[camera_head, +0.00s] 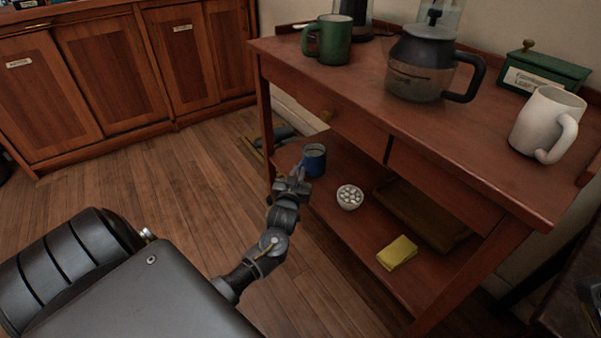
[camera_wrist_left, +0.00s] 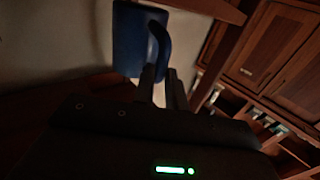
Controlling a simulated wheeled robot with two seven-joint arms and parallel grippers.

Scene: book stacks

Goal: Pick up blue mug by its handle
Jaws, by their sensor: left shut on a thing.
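The blue mug (camera_head: 314,160) is at the left end of the lower shelf of the wooden side table in the head view. My left gripper (camera_head: 298,176) reaches it from the front left. In the left wrist view the blue mug (camera_wrist_left: 130,40) shows with its curved handle (camera_wrist_left: 160,45) toward me. The fingers of my left gripper (camera_wrist_left: 163,82) are shut on the lower part of the handle. Whether the mug touches the shelf is hard to tell. My right gripper is not in view.
The lower shelf (camera_head: 330,215) also holds a small bowl of white pieces (camera_head: 349,197) and a yellow cloth or sponge (camera_head: 397,253). The table top above carries a green mug (camera_head: 333,40), a coffee pot (camera_head: 421,65), a white mug (camera_head: 546,122) and a green box (camera_head: 545,72). Open floor lies left.

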